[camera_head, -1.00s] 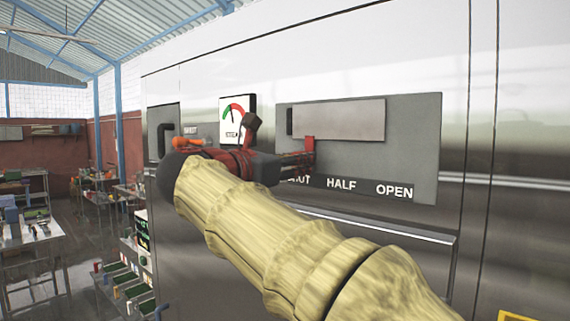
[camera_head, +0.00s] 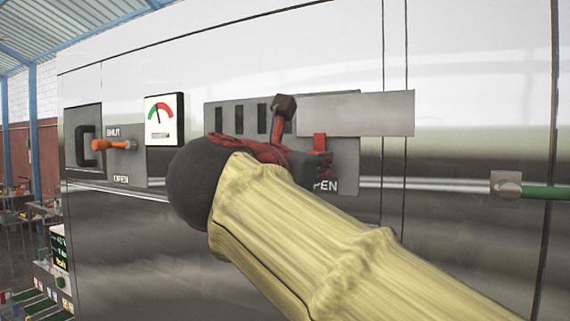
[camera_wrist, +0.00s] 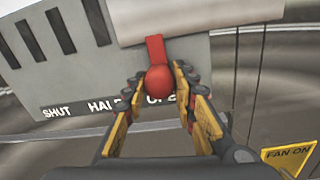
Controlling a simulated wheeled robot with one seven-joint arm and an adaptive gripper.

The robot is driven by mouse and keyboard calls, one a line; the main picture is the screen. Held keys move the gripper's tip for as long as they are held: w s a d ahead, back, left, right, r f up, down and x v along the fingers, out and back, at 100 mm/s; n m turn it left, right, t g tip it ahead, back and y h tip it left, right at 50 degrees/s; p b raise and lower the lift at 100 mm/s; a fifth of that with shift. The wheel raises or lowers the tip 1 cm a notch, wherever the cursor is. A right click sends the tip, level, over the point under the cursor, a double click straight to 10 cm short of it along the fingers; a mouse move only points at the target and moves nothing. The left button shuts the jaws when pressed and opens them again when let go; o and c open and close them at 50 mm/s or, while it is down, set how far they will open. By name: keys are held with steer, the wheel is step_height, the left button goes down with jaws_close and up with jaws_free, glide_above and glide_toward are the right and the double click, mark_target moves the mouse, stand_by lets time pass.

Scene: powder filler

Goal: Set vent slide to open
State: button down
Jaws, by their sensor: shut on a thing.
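The vent slide is a flat grey plate (camera_head: 360,114) on a grey panel (camera_head: 347,160) of the steel machine. It sits at the right, past the panel's right edge, with several dark slots uncovered to its left. Its red handle (camera_head: 320,142) is above the OPEN label, which my arm partly covers. In the wrist view the red knob (camera_wrist: 160,83) sits between my fingers, below the slide plate (camera_wrist: 200,18). My gripper (camera_wrist: 160,88) is shut on this knob. The SHUT and HALF labels (camera_wrist: 75,110) show to its left, and OPEN is partly hidden behind the fingers.
A gauge (camera_head: 164,119) and an orange lever (camera_head: 112,145) with SHUT and OPEN labels are left of the vent panel. A green-handled part (camera_head: 530,191) sticks out at the right. A yellow FAN ON sign (camera_wrist: 288,157) is at lower right in the wrist view.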

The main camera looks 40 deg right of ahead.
steer(key=shift+s, duration=0.1)
steer(key=c, duration=1.4)
jaws_free()
steer(key=shift+s+d, duration=0.1)
steer(key=shift+s, duration=0.05)
steer(key=shift+v, duration=6)
